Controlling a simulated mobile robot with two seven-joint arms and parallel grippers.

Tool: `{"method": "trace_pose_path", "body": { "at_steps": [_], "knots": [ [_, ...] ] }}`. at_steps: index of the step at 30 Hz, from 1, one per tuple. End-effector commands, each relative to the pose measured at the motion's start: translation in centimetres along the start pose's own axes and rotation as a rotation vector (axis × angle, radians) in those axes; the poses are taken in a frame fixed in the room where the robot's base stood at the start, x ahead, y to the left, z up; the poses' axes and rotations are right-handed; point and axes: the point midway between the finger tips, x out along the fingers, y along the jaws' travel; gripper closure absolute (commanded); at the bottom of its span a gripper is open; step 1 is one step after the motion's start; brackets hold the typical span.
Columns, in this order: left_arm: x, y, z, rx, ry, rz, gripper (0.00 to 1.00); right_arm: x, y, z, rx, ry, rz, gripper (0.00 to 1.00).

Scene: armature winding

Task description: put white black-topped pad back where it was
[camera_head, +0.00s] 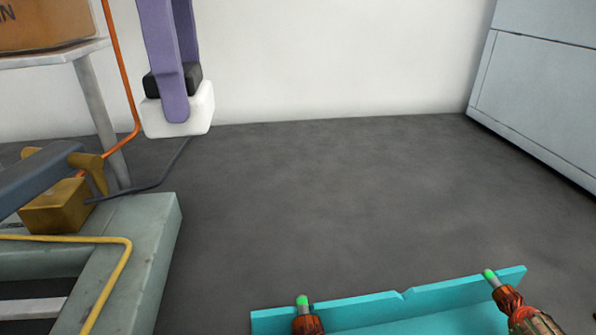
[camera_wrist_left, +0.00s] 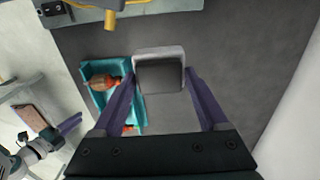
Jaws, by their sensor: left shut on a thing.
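The white black-topped pad (camera_head: 201,110) hangs in the air at the upper left of the head view, its dark top partly hidden by the fingers. My left gripper (camera_head: 176,100), with purple fingers, is shut on it from above. In the left wrist view the pad (camera_wrist_left: 160,72) shows as a white rim around a dark square, between the two fingertips of my left gripper (camera_wrist_left: 158,80). The grey floor lies beneath it.
A teal tray (camera_head: 390,312) with copper-wound armatures (camera_head: 508,300) stands at the bottom. A grey-green frame (camera_head: 150,240) with a brass-coloured block (camera_head: 58,208) and a yellow cable is at left. A grey cabinet (camera_head: 535,85) stands at right. The middle floor is clear.

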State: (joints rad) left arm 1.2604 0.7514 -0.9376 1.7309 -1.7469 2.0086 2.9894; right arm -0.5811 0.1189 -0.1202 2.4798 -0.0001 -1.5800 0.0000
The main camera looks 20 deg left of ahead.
Motion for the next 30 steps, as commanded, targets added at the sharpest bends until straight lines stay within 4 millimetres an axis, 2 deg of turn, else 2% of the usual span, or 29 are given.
{"method": "trace_pose_path", "body": {
  "at_steps": [1,2,12,15,20,27,30],
  "knots": [
    [1.7,0.1,0.0,-0.002,-0.003,0.006,0.76,0.8,0.0,0.2,0.000,0.001,0.000,0.73],
    [2.5,0.2,0.0,-0.001,-0.002,0.007,0.76,1.1,0.0,0.3,0.000,0.001,0.000,0.73],
    [11.8,0.1,0.1,-0.001,-0.004,0.005,0.76,1.6,0.0,0.5,0.000,0.001,0.000,0.73],
    [13.5,0.1,0.1,0.002,-0.003,0.003,0.76,1.8,0.0,0.5,0.000,0.001,0.000,0.73],
    [14.8,0.1,0.0,0.001,-0.001,0.002,0.76,1.9,0.0,0.5,0.000,0.002,0.001,0.73],
    [18.4,0.1,0.1,0.002,-0.002,0.002,0.76,2.4,-0.1,0.7,0.000,0.002,0.001,0.73],
    [18.9,0.1,0.1,0.003,-0.001,0.000,0.76,2.4,-0.1,0.7,0.000,0.002,0.001,0.73]
  ]
}}
